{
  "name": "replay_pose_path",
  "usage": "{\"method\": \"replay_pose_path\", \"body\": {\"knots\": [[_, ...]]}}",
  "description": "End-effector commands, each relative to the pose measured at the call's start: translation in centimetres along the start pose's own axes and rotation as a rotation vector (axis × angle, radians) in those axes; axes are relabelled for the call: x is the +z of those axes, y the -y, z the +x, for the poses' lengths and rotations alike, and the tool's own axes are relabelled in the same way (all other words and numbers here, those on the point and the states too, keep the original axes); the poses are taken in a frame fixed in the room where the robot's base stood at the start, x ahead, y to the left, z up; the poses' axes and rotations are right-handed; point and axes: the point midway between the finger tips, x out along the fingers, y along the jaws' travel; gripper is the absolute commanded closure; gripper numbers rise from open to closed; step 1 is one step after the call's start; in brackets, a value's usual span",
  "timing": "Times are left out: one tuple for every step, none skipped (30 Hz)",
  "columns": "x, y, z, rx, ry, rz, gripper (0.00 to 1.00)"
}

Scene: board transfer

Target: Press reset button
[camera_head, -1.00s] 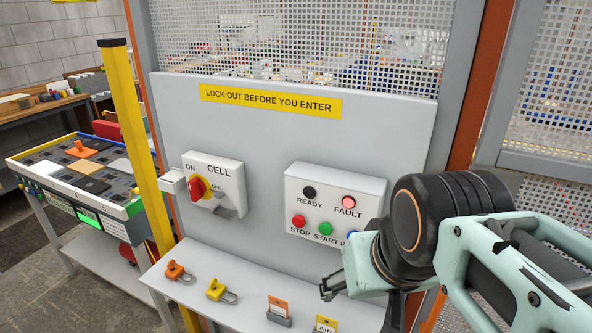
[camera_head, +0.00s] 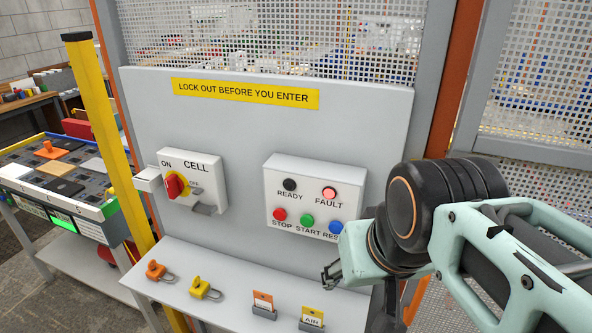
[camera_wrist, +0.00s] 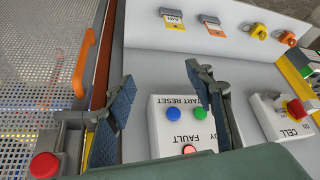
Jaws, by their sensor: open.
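The blue reset button (camera_head: 336,227) is at the lower right of the white control box (camera_head: 300,178) on the grey panel. My arm hides part of its label. In the wrist view, which is upside down, the blue button (camera_wrist: 173,114) shows between my fingers, beside the green start button (camera_wrist: 200,113). The red fault lamp (camera_head: 329,194) looks lit; the ready lamp (camera_head: 289,185) is dark. My gripper (camera_head: 331,273) is open and empty, below the box in the picture. Its spread fingers also show in the wrist view (camera_wrist: 160,76). I see no contact with the button.
The cell switch box (camera_head: 209,170) is to the left. Padlocks (camera_head: 155,270) and tags (camera_head: 263,301) are on the ledge below. A yellow post (camera_head: 105,140) stands at left. A red button (camera_wrist: 45,165) and orange handle (camera_wrist: 83,64) show in the wrist view.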

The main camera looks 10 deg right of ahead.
Motion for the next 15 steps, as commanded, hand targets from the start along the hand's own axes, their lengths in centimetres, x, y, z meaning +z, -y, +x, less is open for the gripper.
{"method": "replay_pose_path", "body": {"knots": [[0.00, 0.00, 0.00, 0.000, 0.000, 0.000, 0.59], [0.00, 0.00, 0.00, 0.000, 0.000, 0.000, 0.62], [0.00, 0.00, 0.00, 0.000, 0.000, 0.000, 0.67], [0.00, 0.00, 0.00, 0.000, 0.000, 0.000, 0.70], [0.00, 0.00, 0.00, 0.000, 0.000, 0.000, 0.73], [0.00, 0.00, 0.00, 0.000, 0.000, 0.000, 0.78], [0.00, 0.00, 0.00, 0.000, 0.000, 0.000, 0.81], [0.00, 0.00, 0.00, 0.000, 0.000, 0.000, 0.84], [0.00, 0.00, 0.00, 0.000, 0.000, 0.000, 0.89], [0.00, 0.00, 0.00, 0.000, 0.000, 0.000, 0.92], [0.00, 0.00, 0.00, 0.000, 0.000, 0.000, 0.95], [0.00, 0.00, 0.00, 0.000, 0.000, 0.000, 1.00], [0.00, 0.00, 0.00, 0.000, 0.000, 0.000, 1.00], [0.00, 0.00, 0.00, 0.000, 0.000, 0.000, 1.00], [0.00, 0.00, 0.00, 0.000, 0.000, 0.000, 1.00]]}}
